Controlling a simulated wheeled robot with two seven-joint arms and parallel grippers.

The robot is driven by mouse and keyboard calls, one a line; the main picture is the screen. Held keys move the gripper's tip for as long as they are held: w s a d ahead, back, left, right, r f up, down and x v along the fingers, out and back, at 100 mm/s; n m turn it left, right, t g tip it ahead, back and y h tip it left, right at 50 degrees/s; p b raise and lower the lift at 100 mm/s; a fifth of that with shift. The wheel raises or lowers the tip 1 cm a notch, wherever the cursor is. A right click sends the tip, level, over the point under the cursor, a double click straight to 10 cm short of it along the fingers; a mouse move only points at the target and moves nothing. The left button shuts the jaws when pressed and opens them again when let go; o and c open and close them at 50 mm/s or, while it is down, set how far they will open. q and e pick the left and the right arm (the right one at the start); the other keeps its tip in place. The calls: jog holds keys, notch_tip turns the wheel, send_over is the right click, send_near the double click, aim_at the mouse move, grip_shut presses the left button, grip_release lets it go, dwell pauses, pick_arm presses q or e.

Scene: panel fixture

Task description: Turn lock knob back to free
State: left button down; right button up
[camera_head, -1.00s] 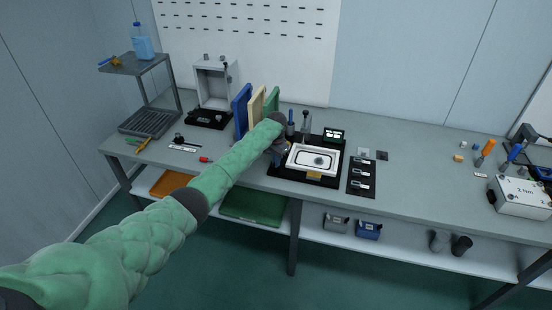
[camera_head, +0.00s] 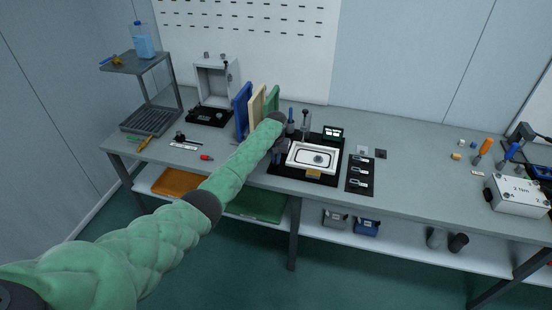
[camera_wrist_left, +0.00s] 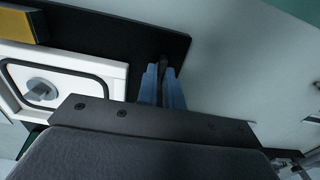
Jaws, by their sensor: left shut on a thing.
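The panel fixture is a black base (camera_head: 327,178) carrying a white framed panel (camera_head: 298,167) with a grey round knob in its middle; that knob also shows in the left wrist view (camera_wrist_left: 42,88). My left gripper (camera_head: 279,152) is at the left side of the base. In the left wrist view its blue fingers (camera_wrist_left: 163,74) are close together around a small dark knob (camera_wrist_left: 164,60) near the base's edge. The fingers hide most of this knob, so I cannot tell which way it is turned. My right gripper is not in view.
A small display (camera_head: 333,132) and upright posts (camera_head: 305,120) stand behind the panel. Blue, cream and green boards (camera_head: 257,105) stand behind my left forearm. A black tray of small parts (camera_head: 360,176) lies right of the fixture.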

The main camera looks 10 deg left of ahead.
pick_arm(q)
jog(key=shift+w+r, duration=0.1)
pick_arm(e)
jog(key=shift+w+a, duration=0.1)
pick_arm(q)
jog(key=c, duration=1.5)
grip_release()
jog(key=shift+c, duration=0.2)
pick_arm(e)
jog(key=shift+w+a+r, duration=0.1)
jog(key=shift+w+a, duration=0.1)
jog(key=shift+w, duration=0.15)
